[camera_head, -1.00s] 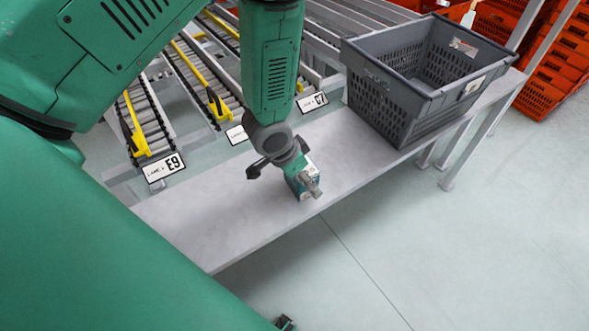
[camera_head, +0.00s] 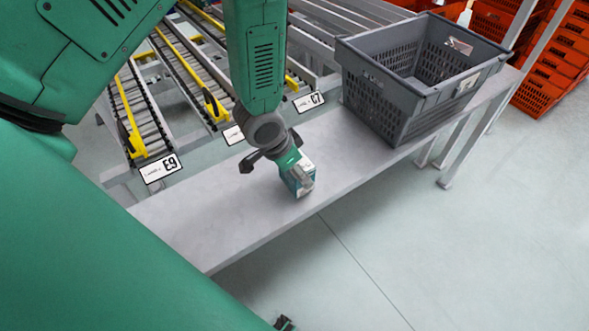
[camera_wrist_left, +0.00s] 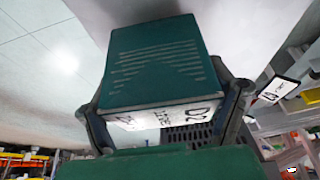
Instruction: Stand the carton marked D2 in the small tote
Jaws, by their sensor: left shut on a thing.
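A small white-and-teal carton (camera_head: 306,187) is at the front edge of the grey bench, below my left gripper (camera_head: 299,172). My left gripper is shut on it, with one finger across its near side. In the left wrist view, the carton (camera_wrist_left: 155,62) sits between the two fingers (camera_wrist_left: 165,105), its teal face with pale stripes towards the camera.
The bench top (camera_head: 215,215) is clear left of the carton and between it and the tote. Roller lanes with yellow rails run behind, with a sign E9 (camera_head: 160,169) and a sign C7 (camera_head: 309,101). Orange totes (camera_head: 545,85) are stacked at the far right.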

